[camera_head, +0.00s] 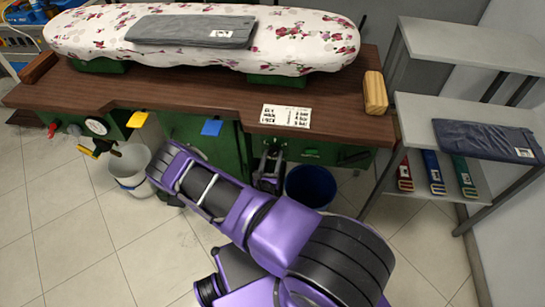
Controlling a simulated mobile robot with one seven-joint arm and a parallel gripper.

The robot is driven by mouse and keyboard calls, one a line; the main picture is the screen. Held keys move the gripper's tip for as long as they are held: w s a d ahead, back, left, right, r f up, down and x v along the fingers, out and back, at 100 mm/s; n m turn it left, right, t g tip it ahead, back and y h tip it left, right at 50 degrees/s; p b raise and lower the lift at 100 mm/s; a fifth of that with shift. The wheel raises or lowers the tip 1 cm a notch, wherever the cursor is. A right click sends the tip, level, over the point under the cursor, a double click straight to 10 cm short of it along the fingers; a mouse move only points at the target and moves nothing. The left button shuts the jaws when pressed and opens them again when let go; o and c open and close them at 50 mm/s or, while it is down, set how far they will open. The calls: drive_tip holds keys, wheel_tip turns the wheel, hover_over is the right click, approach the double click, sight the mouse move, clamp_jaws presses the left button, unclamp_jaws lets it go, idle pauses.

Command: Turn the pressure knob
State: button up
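The ironing station's front panel (191,131) is green under a brown wooden top. A round white pressure gauge (97,126) is at its left end. A black and yellow knob-like fitting (101,148) sticks out just below the gauge. A small red knob (52,130) is further left. My purple arm reaches up and left from the lower right. A dark two-pronged end, seemingly my gripper (271,152), shows past the arm in front of the panel, well right of the gauge. It is too small and dark to tell open from shut.
A white bucket (131,172) stands right below the gauge area, and a blue bucket (311,187) right of my gripper. A yellow tab (137,119) and a blue tab (212,128) jut from the panel. A grey shelf unit (477,82) stands right. Floor at lower left is clear.

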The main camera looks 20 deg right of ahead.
clamp_jaws()
drive_tip(key=shift+m, duration=0.3)
drive_tip(key=m+p, duration=0.1)
drive_tip(key=m, duration=0.1)
drive_tip(key=shift+r+m, duration=0.1)
drive_tip(key=shift+m, duration=0.2)
drive_tip(key=shift+m+p, duration=0.7)
drive_tip(key=shift+m, duration=0.7)
drive_tip(key=o, duration=0.6)
unclamp_jaws()
